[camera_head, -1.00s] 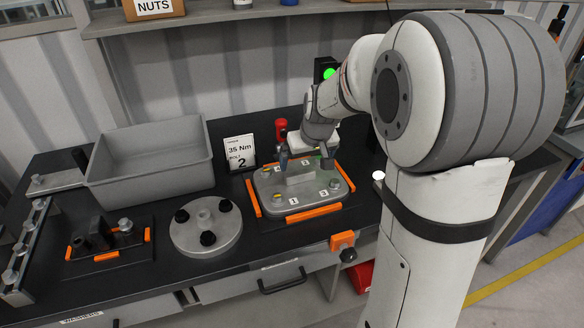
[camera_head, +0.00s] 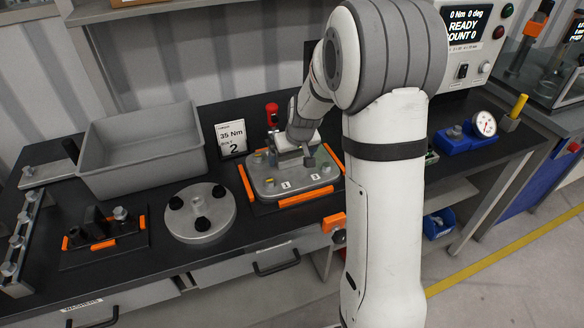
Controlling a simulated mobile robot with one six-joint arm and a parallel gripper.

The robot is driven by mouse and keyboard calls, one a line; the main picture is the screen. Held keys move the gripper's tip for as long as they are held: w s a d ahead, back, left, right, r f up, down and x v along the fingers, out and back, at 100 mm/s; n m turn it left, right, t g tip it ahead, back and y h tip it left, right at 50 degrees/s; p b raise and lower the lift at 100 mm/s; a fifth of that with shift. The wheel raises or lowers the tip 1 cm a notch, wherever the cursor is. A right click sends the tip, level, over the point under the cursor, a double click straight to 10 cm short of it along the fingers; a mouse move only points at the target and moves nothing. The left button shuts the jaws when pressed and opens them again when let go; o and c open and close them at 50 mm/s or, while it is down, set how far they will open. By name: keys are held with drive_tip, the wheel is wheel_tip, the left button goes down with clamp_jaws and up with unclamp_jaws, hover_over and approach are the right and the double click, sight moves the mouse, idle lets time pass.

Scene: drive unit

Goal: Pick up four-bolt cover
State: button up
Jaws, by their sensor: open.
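The four-bolt cover (camera_head: 262,187) is a grey rounded plate with number labels and bolts near its corners. I cannot tell whether the fingers touch the block. My gripper and wrist hide the far part of the cover.
A grey bin (camera_head: 143,180) stands at the back left. A round plate with black knobs (camera_head: 201,226) lies left of the cover. A torque sign (camera_head: 231,138) and a red-topped item (camera_head: 272,114) stand behind. A blue gauge fixture (camera_head: 456,140) is at right.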

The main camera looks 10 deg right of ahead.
drive_tip(key=shift+c, duration=0.2)
drive_tip(key=c, duration=1.8)
drive_tip(key=shift+w+r, duration=0.15)
drive_tip(key=shift+c, duration=0.6)
